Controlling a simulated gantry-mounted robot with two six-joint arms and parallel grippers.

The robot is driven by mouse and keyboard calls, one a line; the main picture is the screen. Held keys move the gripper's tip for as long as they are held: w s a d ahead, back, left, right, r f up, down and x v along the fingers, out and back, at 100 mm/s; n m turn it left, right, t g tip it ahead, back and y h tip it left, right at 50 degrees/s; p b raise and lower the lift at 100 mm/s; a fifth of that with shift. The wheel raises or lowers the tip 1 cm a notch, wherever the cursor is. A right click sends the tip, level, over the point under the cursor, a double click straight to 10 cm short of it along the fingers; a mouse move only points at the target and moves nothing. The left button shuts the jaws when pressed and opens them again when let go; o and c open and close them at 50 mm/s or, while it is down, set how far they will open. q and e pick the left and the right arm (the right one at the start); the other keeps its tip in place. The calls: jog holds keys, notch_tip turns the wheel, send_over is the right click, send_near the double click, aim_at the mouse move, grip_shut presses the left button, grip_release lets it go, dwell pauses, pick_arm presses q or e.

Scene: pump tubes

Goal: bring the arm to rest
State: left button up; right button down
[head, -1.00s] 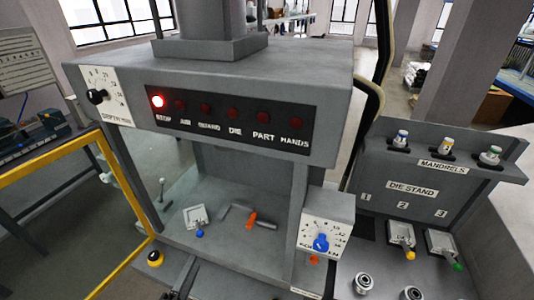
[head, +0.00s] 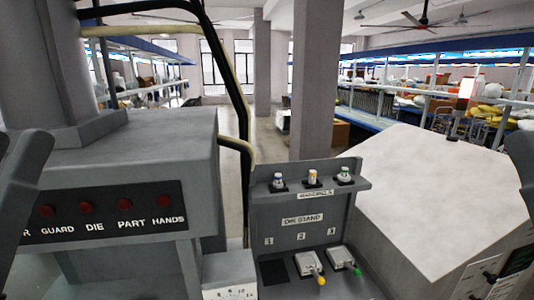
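A dark grey part of my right arm (head: 522,155) stands at the right edge, beside the pale bench top. A similar part of my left arm (head: 26,175) stands at the left edge, in front of the press. I cannot make out fingertips on either side, so whether each gripper is open or shut is hidden. I see nothing held. The die stand (head: 303,222) is at the lower middle, with three mandrels on its upper shelf: blue-topped (head: 278,181), yellow-topped (head: 312,178) and green-topped (head: 345,175). Dies with a yellow knob (head: 320,280) and a green knob (head: 357,271) sit at places 2 and 3; place 1 holds no die.
The grey press (head: 150,150) fills the left, with unlit red lamps on its front panel (head: 110,212). A cable hangs beside it. A broad pale bench top (head: 440,190) at the right is mostly clear. Stocked shelves line the hall.

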notch_tip(320, 180, up, 20)
jog(key=p, duration=1.7)
jog(key=shift+p, duration=0.35)
